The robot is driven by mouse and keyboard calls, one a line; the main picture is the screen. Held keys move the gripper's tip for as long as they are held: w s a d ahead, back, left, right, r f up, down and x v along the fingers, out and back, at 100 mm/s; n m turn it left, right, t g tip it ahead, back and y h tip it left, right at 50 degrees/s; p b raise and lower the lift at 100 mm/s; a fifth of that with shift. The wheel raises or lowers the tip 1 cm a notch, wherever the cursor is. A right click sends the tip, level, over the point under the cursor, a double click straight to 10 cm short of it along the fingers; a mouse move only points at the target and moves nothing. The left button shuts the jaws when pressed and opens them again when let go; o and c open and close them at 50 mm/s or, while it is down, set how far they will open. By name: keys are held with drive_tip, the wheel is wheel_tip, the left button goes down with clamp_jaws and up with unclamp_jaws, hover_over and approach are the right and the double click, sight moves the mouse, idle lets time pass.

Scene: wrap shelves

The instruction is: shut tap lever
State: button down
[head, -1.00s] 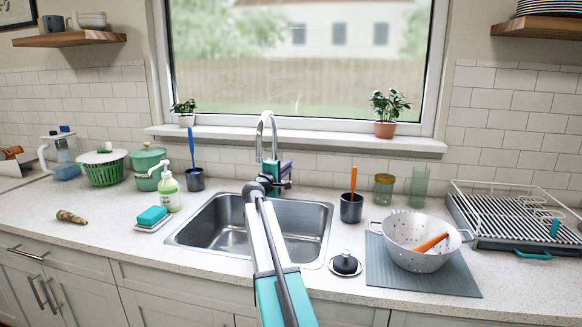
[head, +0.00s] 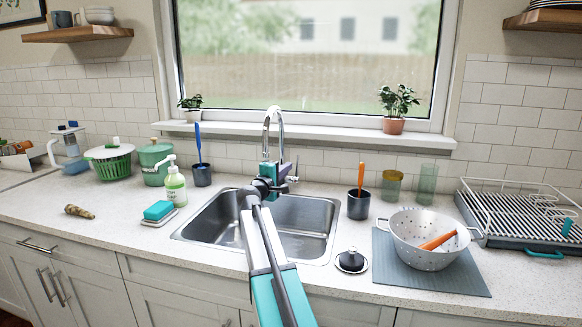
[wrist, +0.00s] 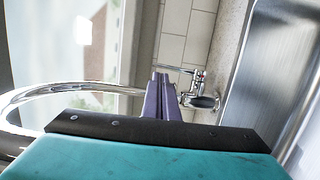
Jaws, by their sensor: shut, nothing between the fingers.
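The chrome tap (head: 274,115) stands behind the sink, its arched spout rising in front of the window. Its chrome lever and valve (wrist: 198,78), with a dark rounded end, show in the wrist view just right of my gripper's fingers. In the head view the lever (head: 293,178) shows small beside my gripper. My gripper (wrist: 160,78) has purple fingers that are shut and empty. The fingers lie close to the lever; I cannot tell if they touch it. The spout (wrist: 60,88) curves along the left of the wrist view. My arm hides part of the tap's base.
The steel sink (head: 215,222) lies below my arm. A soap bottle (head: 175,188) and sponge (head: 158,210) stand left of it. A dark cup (head: 357,206), a black stopper (head: 351,261) and a white colander (head: 425,250) stand right. A potted plant (head: 396,107) sits on the sill.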

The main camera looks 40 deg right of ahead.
drive_tip(key=v, duration=0.7)
drive_tip(key=shift+s+a, duration=0.15)
drive_tip(key=shift+a, duration=0.15)
